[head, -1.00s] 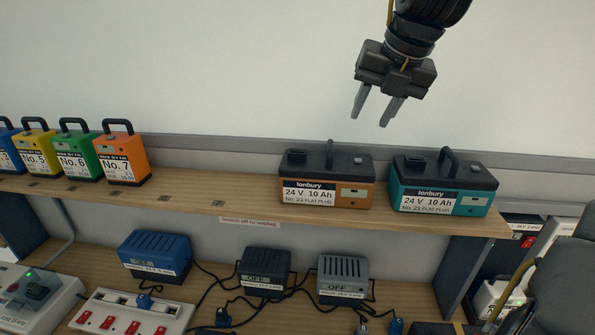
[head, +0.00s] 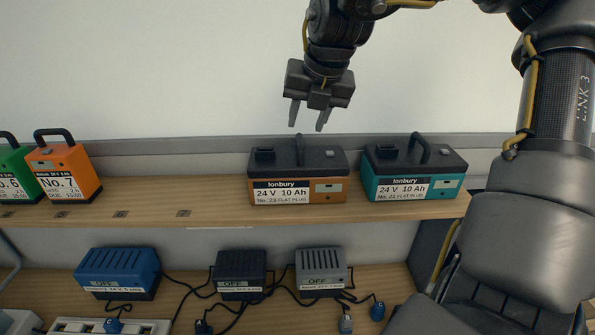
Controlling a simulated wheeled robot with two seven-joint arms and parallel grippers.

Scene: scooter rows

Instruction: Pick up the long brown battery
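The long brown battery (head: 298,178) stands on the upper shelf, with a dark top, an upright handle and a label reading Ionbury 24 V 10 Ah. A similar teal battery (head: 414,170) stands just to its right. My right gripper (head: 308,118) points down above the brown battery's handle, with its two fingers apart and nothing between them. The fingertips look a little higher than the handle and do not appear to touch it. My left gripper is not in view.
An orange No. 7 battery (head: 62,170) and a green No. 6 battery (head: 14,175) stand at the shelf's left. The shelf (head: 190,200) is bare between. Below are a blue charger (head: 118,272), a black charger (head: 240,274), a grey charger (head: 320,271) and cables.

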